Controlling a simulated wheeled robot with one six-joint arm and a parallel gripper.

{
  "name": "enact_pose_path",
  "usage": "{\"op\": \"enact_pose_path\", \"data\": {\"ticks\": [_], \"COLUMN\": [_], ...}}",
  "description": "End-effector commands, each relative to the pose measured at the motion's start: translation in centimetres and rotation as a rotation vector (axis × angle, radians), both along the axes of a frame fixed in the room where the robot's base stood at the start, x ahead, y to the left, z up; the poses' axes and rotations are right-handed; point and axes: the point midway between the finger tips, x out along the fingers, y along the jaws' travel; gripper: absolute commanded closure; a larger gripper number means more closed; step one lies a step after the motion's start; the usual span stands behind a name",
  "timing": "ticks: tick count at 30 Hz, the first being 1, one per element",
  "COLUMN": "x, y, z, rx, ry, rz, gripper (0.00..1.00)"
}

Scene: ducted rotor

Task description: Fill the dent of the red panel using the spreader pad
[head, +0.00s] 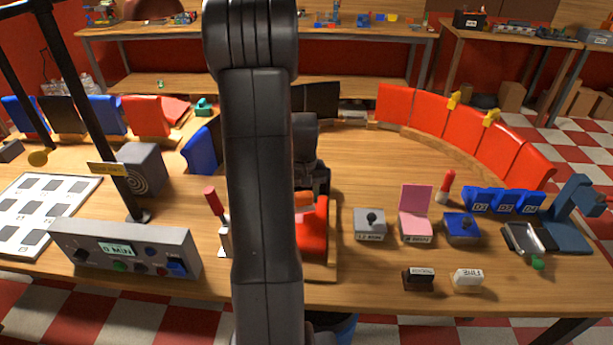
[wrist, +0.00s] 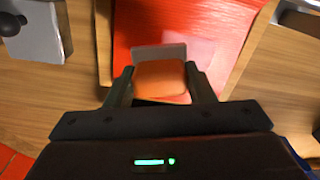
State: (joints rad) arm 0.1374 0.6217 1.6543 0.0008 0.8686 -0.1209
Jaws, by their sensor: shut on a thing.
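The red panel (head: 313,228) lies in a wooden cradle at the middle of the bench, partly behind my arm in the head view. It fills the upper middle of the wrist view (wrist: 150,22), with a pale sheen on its surface. My gripper (wrist: 159,72) is shut on an orange block with a grey edge (wrist: 160,80), which appears to be the spreader pad. The pad is over the red panel; I cannot tell whether it touches it. The dent is not distinguishable, and the pad may hide it.
Several tools stand right of the cradle: a grey block with a knob (head: 370,223), a pink block (head: 416,226) and a blue block (head: 462,227). A dark block (head: 419,278) and a white block (head: 467,280) lie near the front edge. A control box (head: 125,250) stands left.

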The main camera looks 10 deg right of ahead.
Motion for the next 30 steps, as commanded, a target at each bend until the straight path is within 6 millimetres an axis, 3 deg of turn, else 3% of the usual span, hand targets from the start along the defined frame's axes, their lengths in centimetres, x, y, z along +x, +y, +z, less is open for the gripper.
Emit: {"op": "enact_pose_path", "data": {"ticks": [15,30], "x": [-0.2,-0.3], "y": [0.4,0.4], "z": [4.8,5.0], "rx": [0.0,0.0], "ry": [-0.002,-0.001], "rz": [0.001,0.0], "gripper": [0.72,0.72]}}
